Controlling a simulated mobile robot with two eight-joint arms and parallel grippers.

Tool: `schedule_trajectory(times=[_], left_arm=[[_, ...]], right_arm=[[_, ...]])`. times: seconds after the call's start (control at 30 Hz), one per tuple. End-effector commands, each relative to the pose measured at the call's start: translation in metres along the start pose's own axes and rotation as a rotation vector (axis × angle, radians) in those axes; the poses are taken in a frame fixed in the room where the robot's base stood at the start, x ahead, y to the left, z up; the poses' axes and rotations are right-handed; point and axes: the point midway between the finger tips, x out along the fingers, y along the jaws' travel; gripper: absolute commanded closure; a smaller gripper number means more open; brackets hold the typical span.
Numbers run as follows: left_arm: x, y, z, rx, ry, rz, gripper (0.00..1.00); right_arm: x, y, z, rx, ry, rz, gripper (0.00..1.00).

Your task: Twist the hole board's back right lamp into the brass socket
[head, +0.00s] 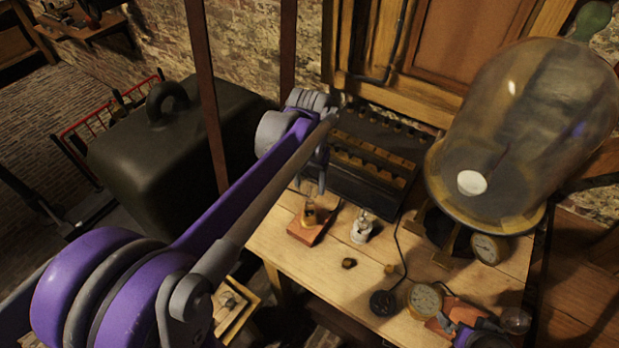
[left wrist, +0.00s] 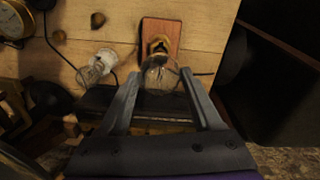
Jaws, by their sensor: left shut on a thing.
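My left gripper (head: 311,188) points down over the front left part of the wooden table. It is shut on a clear glass lamp (left wrist: 160,76), with a finger on each side of the bulb. The lamp stands over the brass socket (left wrist: 159,46) on a red-brown wooden block (left wrist: 160,28). The block also shows in the head view (head: 306,236). The lamp's base is at the socket's mouth; I cannot tell how deep it sits. The hole board is not clearly made out.
A second lamp in a white holder (head: 361,228) stands close to the right of the block. A dark battery case (head: 350,185) stands behind. A large glass bell jar (head: 530,120) and round gauges (head: 425,299) are at the right. Two small brown pieces (head: 348,263) lie in front.

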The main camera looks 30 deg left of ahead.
Motion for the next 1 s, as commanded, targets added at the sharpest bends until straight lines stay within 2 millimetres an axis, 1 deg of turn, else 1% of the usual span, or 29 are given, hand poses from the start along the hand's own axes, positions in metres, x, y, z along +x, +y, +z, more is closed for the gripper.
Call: schedule_trajectory(times=[0.03,0.2,0.63,1.0], left_arm=[[0.009,0.0,0.001,0.0,-0.003,0.0,1.0],[0.018,0.0,0.0,0.0,0.0,0.0,1.0],[0.018,0.0,0.0,0.0,0.001,0.0,1.0],[0.027,0.0,0.001,0.0,0.0,0.0,1.0]], right_arm=[[0.005,0.0,0.006,0.0,-0.006,0.0,0.01],[0.009,0.0,0.011,0.0,-0.011,0.0,0.01],[0.009,0.0,0.011,0.0,-0.011,0.0,0.01],[0.014,0.0,0.017,0.0,-0.016,0.0,0.01]])
